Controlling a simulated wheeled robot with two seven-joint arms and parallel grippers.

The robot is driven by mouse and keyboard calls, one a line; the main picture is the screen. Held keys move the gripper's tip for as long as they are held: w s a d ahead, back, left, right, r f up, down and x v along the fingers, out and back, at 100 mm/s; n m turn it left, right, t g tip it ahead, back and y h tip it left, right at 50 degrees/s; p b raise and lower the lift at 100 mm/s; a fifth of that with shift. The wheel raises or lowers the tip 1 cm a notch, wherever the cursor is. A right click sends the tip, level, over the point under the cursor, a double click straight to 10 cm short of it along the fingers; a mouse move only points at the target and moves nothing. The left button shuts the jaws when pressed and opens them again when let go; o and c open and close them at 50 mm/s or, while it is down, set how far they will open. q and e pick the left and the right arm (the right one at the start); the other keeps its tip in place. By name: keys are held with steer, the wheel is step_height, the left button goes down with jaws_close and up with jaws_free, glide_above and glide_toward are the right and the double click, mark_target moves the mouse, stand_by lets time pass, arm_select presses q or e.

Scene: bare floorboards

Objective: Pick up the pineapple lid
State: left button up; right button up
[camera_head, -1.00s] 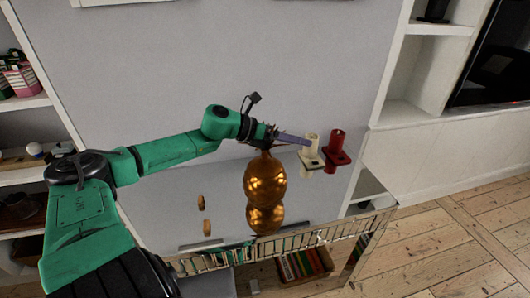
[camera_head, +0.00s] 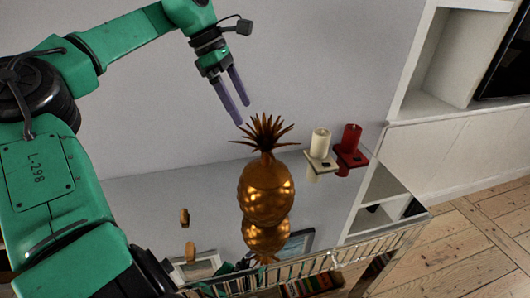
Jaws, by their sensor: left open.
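The golden pineapple (camera_head: 266,192) stands upright on a mirror-like shiny surface, which shows its reflection below. Its lid, the spiky leaf crown (camera_head: 265,134), sits on top of the body. My left gripper (camera_head: 243,114) comes in from the upper left and points down to the right. Its two purple fingers are apart with nothing between them. The fingertips are just above and left of the crown; a small gap shows between them in the picture. My right gripper is not in view.
A cream candle (camera_head: 320,143) and a red candle (camera_head: 351,138) stand on holders right of the pineapple. Two small golden-brown pieces (camera_head: 184,216) show at left, one perhaps a reflection. A metal railing (camera_head: 330,259) runs along the front. A grey wall stands behind.

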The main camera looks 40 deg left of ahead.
mark_target(249, 127)
arm_select(q)
steer(key=d+f, duration=0.2)
steer(key=f, duration=0.1)
steer(key=d+f, duration=0.1)
steer(key=f, duration=0.1)
steer(key=shift+s+d, duration=0.15)
steer(key=shift+s, duration=0.05)
steer(key=x, duration=0.4)
steer(key=w+x, duration=0.1)
steer(key=x, duration=0.1)
steer(key=shift+w+a+p, duration=0.1)
steer(key=shift+a+p, duration=0.2)
steer(key=shift+p, duration=0.1)
steer(key=shift+d+f, duration=0.25)
steer(key=shift+f, duration=0.05)
steer(key=shift+a, duration=0.1)
steer(key=c, duration=1.3)
jaws_close()
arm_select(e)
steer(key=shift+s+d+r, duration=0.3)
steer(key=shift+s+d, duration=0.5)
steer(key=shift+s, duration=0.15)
